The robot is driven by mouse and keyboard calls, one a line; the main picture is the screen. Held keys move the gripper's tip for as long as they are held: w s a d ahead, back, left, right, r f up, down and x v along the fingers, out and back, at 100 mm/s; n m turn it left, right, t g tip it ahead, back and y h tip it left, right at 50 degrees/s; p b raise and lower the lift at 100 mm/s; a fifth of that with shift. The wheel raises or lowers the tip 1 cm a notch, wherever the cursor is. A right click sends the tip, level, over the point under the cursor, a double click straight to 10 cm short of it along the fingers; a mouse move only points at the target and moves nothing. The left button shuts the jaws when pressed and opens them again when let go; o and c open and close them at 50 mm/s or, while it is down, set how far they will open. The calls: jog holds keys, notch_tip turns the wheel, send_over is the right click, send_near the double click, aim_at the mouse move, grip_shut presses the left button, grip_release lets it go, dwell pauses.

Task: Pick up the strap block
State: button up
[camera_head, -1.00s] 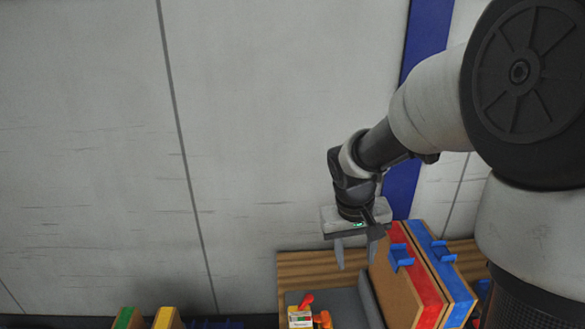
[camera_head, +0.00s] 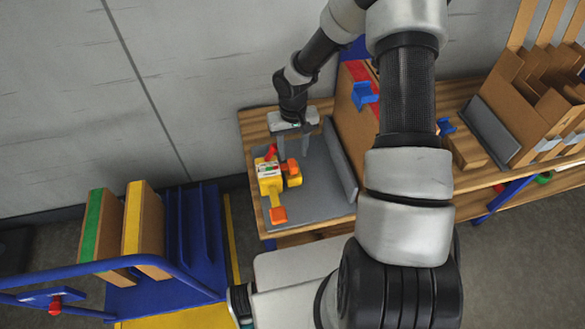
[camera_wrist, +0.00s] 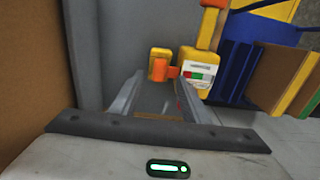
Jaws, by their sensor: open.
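A small yellow block with an orange piece (camera_head: 293,174), which may be the strap block, lies on a grey mat (camera_head: 322,204) on the wooden bench. A larger yellow tool (camera_head: 268,172) with a white label, red handle and orange-ended bar lies close on its left. My gripper (camera_head: 293,151) is open and empty, pointing down just behind both. In the wrist view, the small yellow block (camera_wrist: 159,64) shows beyond the spread fingertips, and the labelled yellow tool (camera_wrist: 198,70) is to its right. Neither is between the fingers.
A grey wall strip (camera_head: 338,158) and upright brown boards (camera_head: 352,112) stand right of the mat. A blue cart (camera_head: 190,240) with brown panels (camera_head: 145,225) is at left. More brown racks (camera_head: 540,95) stand at far right. The mat's front part is clear.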

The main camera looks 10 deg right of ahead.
aim_at(293, 163)
jog(key=f, duration=0.7)
jog(key=shift+w+f+b, duration=0.25)
jog(key=shift+f+b, duration=0.1)
jog(key=shift+b, duration=0.05)
grip_shut()
